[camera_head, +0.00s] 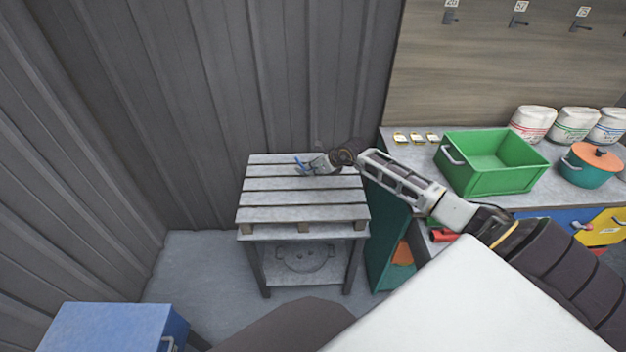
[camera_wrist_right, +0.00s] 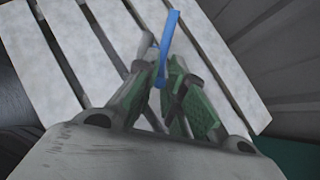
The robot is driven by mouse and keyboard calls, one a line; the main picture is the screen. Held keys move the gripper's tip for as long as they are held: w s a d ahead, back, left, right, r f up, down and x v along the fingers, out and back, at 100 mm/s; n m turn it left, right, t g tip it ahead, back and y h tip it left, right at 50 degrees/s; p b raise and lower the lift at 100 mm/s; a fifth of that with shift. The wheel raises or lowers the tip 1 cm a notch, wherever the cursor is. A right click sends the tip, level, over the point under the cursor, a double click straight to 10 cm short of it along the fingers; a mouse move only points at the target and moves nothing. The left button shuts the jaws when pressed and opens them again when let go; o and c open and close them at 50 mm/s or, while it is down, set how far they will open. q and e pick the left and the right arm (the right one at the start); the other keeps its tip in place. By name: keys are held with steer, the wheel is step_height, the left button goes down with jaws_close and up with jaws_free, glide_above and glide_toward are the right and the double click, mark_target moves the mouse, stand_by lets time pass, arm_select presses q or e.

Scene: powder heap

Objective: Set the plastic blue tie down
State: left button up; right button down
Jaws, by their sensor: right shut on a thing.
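The plastic blue tie (camera_head: 299,163) is at the tip of my right gripper (camera_head: 312,165), over the slatted top of a small grey table (camera_head: 268,214). In the right wrist view the tie (camera_wrist_right: 167,38) is a narrow blue strip between the green-padded fingers of my right gripper (camera_wrist_right: 160,75), which is shut on it. The pale slats (camera_wrist_right: 92,50) lie behind it. I cannot tell whether the tie touches the slats. The tie's lower end is hidden between the fingers. My left gripper is not in view.
A green crate (camera_head: 515,180), a teal pot (camera_head: 590,172) and several white sacks (camera_head: 532,124) stand on the counter at right. A grey corrugated wall (camera_head: 290,75) rises behind the slatted table. A blue cabinet (camera_head: 105,328) is at lower left. The front slats are clear.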

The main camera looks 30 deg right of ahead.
steer(key=shift+f, duration=0.9)
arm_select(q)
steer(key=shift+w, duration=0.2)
arm_select(e)
steer(key=shift+f, duration=1.3)
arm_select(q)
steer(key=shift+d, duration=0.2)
arm_select(e)
steer(key=shift+f, duration=0.55)
steer(key=shift+f, duration=0.1)
steer(key=c, duration=1.5)
jaws_free()
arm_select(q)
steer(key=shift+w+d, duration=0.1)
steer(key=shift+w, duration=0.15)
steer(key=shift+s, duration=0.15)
